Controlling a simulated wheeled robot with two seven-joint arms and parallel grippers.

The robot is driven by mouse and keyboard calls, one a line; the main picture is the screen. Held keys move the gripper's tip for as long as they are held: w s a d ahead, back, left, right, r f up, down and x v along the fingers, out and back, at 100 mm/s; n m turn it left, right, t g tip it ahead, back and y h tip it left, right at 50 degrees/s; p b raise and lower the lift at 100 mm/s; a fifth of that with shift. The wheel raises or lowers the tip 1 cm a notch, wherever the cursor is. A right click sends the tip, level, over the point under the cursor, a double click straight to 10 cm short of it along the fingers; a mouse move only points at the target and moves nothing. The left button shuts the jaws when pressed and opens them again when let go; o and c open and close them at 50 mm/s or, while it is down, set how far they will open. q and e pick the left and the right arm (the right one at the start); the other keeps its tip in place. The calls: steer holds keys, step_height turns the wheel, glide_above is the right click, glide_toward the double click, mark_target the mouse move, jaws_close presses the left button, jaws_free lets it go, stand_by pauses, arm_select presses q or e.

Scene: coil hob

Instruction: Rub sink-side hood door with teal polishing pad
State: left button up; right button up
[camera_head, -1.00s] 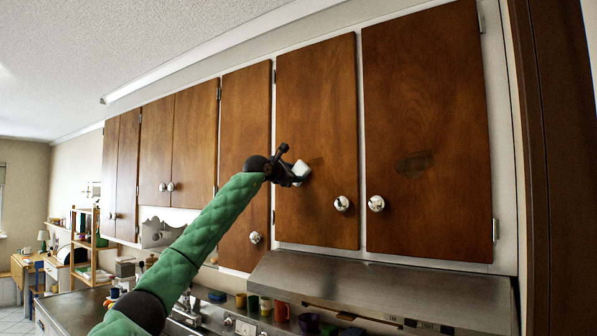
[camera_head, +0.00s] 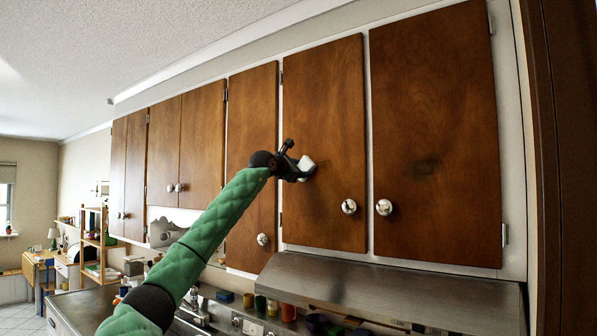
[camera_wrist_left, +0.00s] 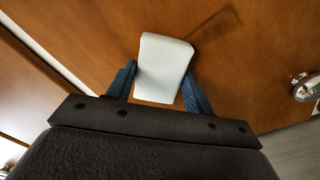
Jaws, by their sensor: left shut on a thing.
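The sink-side hood door (camera_head: 322,100) is the brown wooden door above the left part of the range hood, with a round knob (camera_head: 349,206) low on its right. My left gripper (camera_head: 300,170) is in front of this door's left half, below mid-height. It is shut on the polishing pad (camera_head: 307,167), which looks pale, almost white. In the left wrist view, the pad (camera_wrist_left: 163,68) sits between the two blue fingers, with its face toward the wood. I cannot tell whether it touches the door. My right gripper is not in view.
Another wooden door (camera_head: 435,110) with a knob (camera_head: 384,207) and a dark mark is to the right. The metal range hood (camera_head: 390,290) juts out below both. More cabinet doors (camera_head: 200,140) run left. Cups and jars (camera_head: 270,307) stand below.

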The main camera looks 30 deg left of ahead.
mark_target(310, 168)
arm_select(q)
steer(key=shift+s+d+b, duration=0.1)
steer(key=shift+d+b, duration=0.55)
steer(key=shift+d, duration=1.1)
steer(key=shift+d+f+b, duration=0.1)
steer(key=shift+d+b, duration=0.35)
steer(key=shift+d, duration=0.2)
steer(key=shift+s+d+b, duration=0.2)
steer(key=shift+d+b, duration=0.55)
steer(key=shift+d, duration=0.9)
steer(key=shift+s+d+b, duration=0.15)
steer(key=shift+d+b, duration=0.6)
steer(key=shift+d, duration=0.9)
steer(key=shift+r, duration=0.2)
